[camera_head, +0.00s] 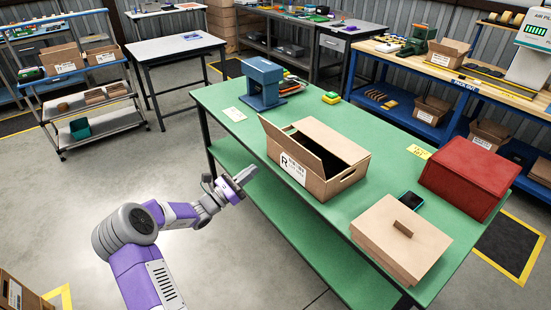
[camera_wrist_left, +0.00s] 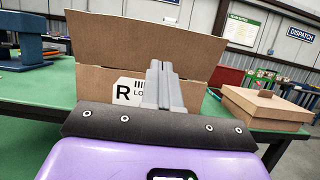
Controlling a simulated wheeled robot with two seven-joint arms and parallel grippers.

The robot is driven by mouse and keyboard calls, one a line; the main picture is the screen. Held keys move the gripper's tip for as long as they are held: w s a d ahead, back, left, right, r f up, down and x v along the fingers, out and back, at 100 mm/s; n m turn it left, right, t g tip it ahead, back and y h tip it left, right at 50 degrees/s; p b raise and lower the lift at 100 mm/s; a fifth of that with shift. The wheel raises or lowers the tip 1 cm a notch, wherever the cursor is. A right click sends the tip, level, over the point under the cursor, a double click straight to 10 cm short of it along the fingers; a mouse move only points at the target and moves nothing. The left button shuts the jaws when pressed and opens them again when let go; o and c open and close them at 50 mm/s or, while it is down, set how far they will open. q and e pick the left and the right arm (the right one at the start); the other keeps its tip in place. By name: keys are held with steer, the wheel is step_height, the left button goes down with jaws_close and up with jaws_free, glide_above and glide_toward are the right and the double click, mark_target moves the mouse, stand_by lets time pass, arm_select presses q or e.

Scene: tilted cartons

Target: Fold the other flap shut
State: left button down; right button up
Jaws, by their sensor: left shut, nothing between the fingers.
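An open brown carton (camera_head: 335,184) stands on the green table, with a dark interior and a hand hole in its right end. One long flap (camera_head: 288,146) stands up and leans outward along its left side, above a white label marked R. In the left wrist view the raised flap (camera_wrist_left: 120,42) spans the carton's top, and the label shows below it on the carton front (camera_wrist_left: 98,84). My left gripper (camera_head: 246,175) is shut and empty, left of the carton beyond the table's edge. Its fingertips (camera_wrist_left: 161,66) overlap the carton front in the wrist view; contact cannot be told.
The green table (camera_head: 240,137) also holds a blue press-like device (camera_head: 263,84), a red box (camera_head: 468,175), a closed tan box (camera_head: 400,238) with a raised tab, and a dark handheld device (camera_head: 408,201). Open floor lies left of the table.

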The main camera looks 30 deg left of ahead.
mark_target(289, 140)
arm_select(q)
steer(key=b+x, duration=0.2)
steer(key=x, duration=1.1)
steer(key=shift+a, duration=0.1)
steer(key=shift+w+r, duration=0.25)
steer(key=shift+w, duration=0.1)
